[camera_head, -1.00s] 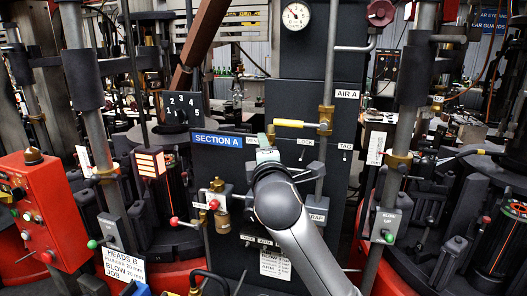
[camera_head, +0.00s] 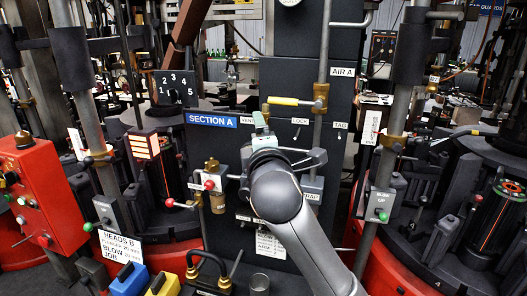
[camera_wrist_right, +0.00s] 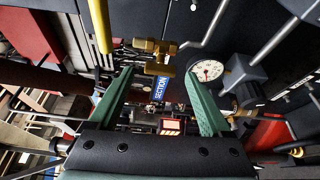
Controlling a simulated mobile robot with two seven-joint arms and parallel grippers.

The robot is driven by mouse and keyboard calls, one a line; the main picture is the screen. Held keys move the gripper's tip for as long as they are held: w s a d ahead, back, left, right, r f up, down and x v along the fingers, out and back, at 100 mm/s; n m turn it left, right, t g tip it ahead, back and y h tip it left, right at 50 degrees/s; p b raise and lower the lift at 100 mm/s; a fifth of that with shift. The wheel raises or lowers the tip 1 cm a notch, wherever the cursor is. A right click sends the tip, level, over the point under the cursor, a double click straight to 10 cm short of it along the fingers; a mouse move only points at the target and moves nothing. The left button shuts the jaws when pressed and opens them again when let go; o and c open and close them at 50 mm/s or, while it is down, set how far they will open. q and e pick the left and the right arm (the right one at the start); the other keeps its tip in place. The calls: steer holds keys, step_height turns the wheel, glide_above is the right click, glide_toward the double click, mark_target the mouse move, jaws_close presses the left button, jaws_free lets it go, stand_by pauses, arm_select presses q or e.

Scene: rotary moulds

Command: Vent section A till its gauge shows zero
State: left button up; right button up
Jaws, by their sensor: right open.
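The SECTION A sign (camera_head: 212,120) is on the dark panel. Its gauge (camera_head: 289,2) is nearly all cut off at the top of the head view, so no reading shows. A white dial gauge (camera_wrist_right: 208,71) also shows in the right wrist view, too small to read. A yellow lever (camera_head: 284,101) lies level on a brass valve (camera_head: 320,98); the lever shows in the wrist view (camera_wrist_right: 100,25). A VENT label (camera_head: 243,120) is partly hidden by my right gripper (camera_head: 262,132). That gripper (camera_wrist_right: 160,75) is open and empty, below the lever. My left gripper is not in view.
LOCK (camera_head: 299,121) and TAG (camera_head: 340,125) labels sit on the panel. A brass fitting with a red knob (camera_head: 209,185) stands left of my arm. A red control box (camera_head: 40,195) is at far left. Upright pipes flank the panel.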

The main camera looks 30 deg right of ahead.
steer(key=b+v, duration=0.4)
steer(key=v, duration=0.5)
steer(key=shift+f, duration=0.1)
steer(key=w+a+f+m+g+y, duration=0.1)
steer(key=w+a+f+y, duration=0.1)
steer(key=f, duration=0.8)
steer(key=w+a+f+m+g+y, duration=0.1)
steer(key=a+f+y, duration=0.2)
steer(key=f, duration=0.8)
steer(key=w+a+f+g+y, duration=0.1)
steer(key=w+a+f+y, duration=0.1)
steer(key=f, duration=0.8)
steer(key=s+a+f+m+g+y, duration=0.3)
steer(key=s+f+m, duration=0.6)
steer(key=s+f, duration=1.1)
step_height(320, 180, down, 4)
steer(key=shift+s+a+r+m, duration=0.1)
steer(key=shift+s+a+m, duration=0.15)
steer(key=shift+s+m, duration=0.05)
